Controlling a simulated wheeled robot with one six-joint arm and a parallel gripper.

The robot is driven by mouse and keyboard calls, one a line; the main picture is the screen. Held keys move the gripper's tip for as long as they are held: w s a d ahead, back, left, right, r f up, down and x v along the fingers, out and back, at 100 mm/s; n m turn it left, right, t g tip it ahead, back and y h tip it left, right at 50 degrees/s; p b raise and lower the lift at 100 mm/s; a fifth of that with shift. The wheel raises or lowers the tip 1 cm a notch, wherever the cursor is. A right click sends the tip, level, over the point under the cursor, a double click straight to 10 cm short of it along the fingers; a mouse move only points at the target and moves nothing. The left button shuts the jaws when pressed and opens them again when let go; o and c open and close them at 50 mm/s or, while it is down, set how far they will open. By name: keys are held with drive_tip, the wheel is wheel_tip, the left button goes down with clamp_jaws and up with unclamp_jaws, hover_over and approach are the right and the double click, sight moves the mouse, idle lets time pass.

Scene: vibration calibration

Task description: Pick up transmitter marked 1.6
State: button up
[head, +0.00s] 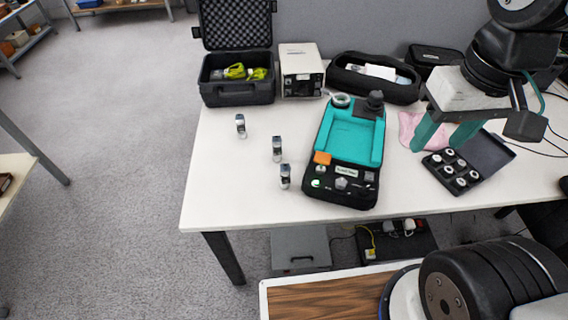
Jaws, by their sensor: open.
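Three small silver and dark cylinders stand upright on the left part of the white table (225,195): a far one (240,126), a middle one (277,149) and a near one (285,177). They look like transmitters, but their markings are too small to read, so I cannot tell which is 1.6. My gripper (437,149) is at the right, above the table, with its two teal fingers apart and nothing visible between them. It is well to the right of the cylinders and partly hides a pink cloth (408,126).
A black case with a teal tray (352,140) lies between the cylinders and my gripper. An open black box (460,185) of several round silver pieces is below my gripper. An open hard case (237,95), a white instrument (301,70) and a black pouch (372,90) line the back.

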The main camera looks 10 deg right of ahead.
drive_tip(key=w+a+f+n, duration=0.1)
drive_tip(key=w+a+f, duration=0.3)
drive_tip(key=w, duration=0.5)
drive_tip(key=n+g, duration=0.1)
drive_tip(key=n, duration=0.1)
approach(285, 165)
drive_tip(key=f, duration=0.5)
drive_tip(key=shift+d+f, duration=0.2)
drive_tip(key=shift+d, duration=0.1)
drive_tip(key=f, duration=0.7)
drive_tip(key=shift+w+a+f, duration=0.1)
drive_tip(key=shift+a+f, duration=0.05)
drive_tip(key=shift+a, duration=0.15)
drive_tip(key=shift+f, duration=0.6)
clamp_jaws()
